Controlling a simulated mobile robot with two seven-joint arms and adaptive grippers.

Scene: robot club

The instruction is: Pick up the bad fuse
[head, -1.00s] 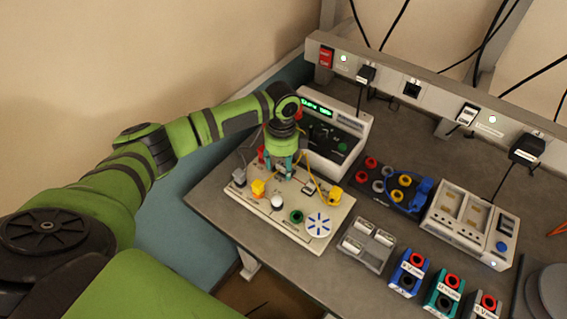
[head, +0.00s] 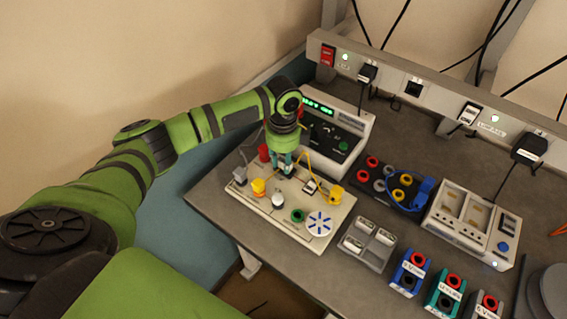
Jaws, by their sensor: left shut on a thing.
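My left gripper (head: 282,165) points down over the back middle of the cream circuit board (head: 318,217). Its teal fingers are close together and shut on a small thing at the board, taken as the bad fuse. The fuse itself is hidden between the fingers, so its look and whether it is clear of the board cannot be told. My right gripper is not in view.
A meter with a green display (head: 345,142) stands close behind the gripper. Yellow leads and plugs (head: 335,192) crowd the board. A grey battery holder (head: 367,243), a charger (head: 470,225) and labelled blocks (head: 409,272) stand to the right.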

